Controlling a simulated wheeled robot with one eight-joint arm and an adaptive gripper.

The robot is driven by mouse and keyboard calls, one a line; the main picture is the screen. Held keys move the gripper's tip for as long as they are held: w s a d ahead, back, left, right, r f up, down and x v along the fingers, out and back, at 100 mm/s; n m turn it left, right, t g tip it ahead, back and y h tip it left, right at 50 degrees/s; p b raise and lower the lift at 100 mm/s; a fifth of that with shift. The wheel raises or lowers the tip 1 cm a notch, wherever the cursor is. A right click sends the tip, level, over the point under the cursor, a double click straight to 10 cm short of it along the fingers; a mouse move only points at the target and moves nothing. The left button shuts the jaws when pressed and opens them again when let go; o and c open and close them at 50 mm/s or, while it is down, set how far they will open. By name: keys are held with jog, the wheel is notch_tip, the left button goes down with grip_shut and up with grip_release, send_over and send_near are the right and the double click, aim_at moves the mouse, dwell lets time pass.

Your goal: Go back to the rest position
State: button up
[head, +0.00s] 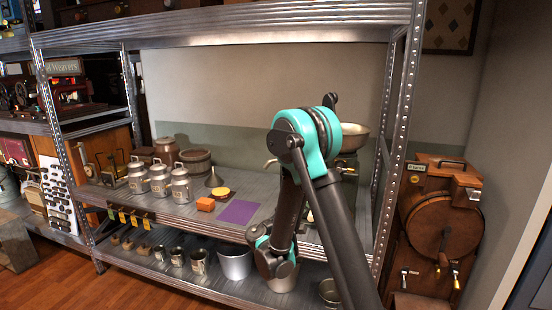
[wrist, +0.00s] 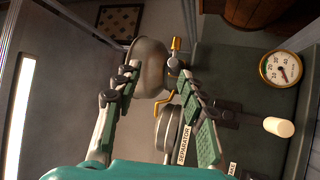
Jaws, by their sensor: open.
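My gripper (wrist: 154,76) shows in the wrist view with its two green-padded fingers spread apart, open and with nothing held between them. Beyond the fingertips is a cream separator with a metal bowl (wrist: 150,66), brass taps (wrist: 176,46) and a label reading "SEPARATOR". In the head view the bowl (head: 354,136) shows on the shelf behind my bent arm. My arm hides much of the separator there, and I cannot make out the fingers in that view.
Several pots, including a larger one (head: 235,262), stand below. A wooden barrel churn (head: 440,215) stands right. A round gauge (wrist: 280,68) is beside the separator.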

jog(key=s+d+f+m+g+y, duration=0.1)
jog(key=s+d+f+g+y, duration=0.3)
jog(key=d, duration=0.3)
jog(key=s+d+f+m+g+y, duration=0.1)
jog(key=s+d+f+g+y, duration=0.2)
jog(key=s+d+f, duration=0.3)
jog(key=s+a+f+m+g+y, duration=0.1)
jog(key=s+a+f+y, duration=0.2)
jog(key=s+y, duration=0.2)
jog(key=s+a+f+m+y, duration=0.1)
jog(key=s+a+f+y, duration=0.3)
jog(key=s, duration=0.6)
jog(key=shift+s+a+f+m+g+y, duration=0.15)
jog(key=shift+s+f+m+g+y, duration=0.2)
jog(key=shift+y, duration=0.55)
